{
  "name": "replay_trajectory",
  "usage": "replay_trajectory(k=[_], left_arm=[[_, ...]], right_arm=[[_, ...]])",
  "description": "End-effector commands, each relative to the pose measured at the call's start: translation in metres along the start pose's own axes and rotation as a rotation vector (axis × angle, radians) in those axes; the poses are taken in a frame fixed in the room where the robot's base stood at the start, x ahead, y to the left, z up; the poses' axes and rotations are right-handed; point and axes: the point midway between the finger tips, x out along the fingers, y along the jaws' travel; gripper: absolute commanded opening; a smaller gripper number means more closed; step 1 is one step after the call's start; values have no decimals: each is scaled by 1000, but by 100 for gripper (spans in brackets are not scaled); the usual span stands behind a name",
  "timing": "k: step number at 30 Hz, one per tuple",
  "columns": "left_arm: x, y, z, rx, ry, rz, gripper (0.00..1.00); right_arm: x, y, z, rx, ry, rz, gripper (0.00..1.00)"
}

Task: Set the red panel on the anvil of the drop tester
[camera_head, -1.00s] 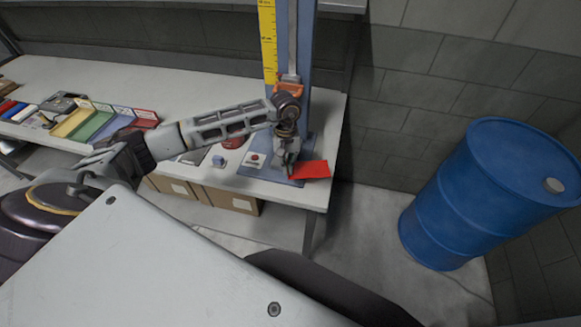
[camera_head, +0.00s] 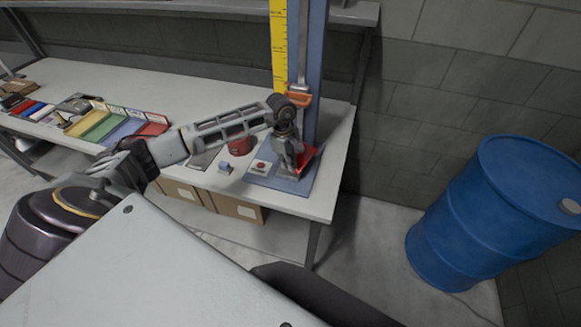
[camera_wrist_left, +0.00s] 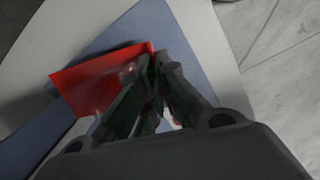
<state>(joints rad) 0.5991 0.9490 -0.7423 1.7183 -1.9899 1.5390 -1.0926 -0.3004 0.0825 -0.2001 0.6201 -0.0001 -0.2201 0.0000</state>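The red panel (camera_head: 309,157) is at the drop tester, just behind and right of my left gripper (camera_head: 290,174). It looks tilted. In the left wrist view the panel (camera_wrist_left: 92,82) extends left from my left gripper's fingertips (camera_wrist_left: 157,62), which are closed on its right edge. The drop tester has a blue upright (camera_head: 318,75), a yellow scale (camera_head: 279,45), an orange part (camera_head: 298,99) on the upright and a blue base plate (camera_head: 262,178). I cannot make out the anvil; the gripper and panel cover that area. My right gripper is out of view.
The pale bench (camera_head: 200,85) carries a red button box (camera_head: 261,167), a small blue-grey block (camera_head: 225,167), a dark red round item (camera_head: 240,146) and coloured trays (camera_head: 100,127) at left. Cardboard boxes (camera_head: 237,207) stand beneath. A blue drum (camera_head: 490,215) stands right of the bench.

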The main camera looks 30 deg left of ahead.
Motion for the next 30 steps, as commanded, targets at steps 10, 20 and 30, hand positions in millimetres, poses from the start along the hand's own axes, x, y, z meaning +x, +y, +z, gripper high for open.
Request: replay_trajectory(k=[10,20,30], left_arm=[[-3,8,-12,-250,-9,26,0],[-4,9,-14,-294,-12,31,0],[-1,9,-14,-292,-12,31,0]], right_arm=[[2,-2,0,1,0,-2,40],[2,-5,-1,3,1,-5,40],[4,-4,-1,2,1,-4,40]])
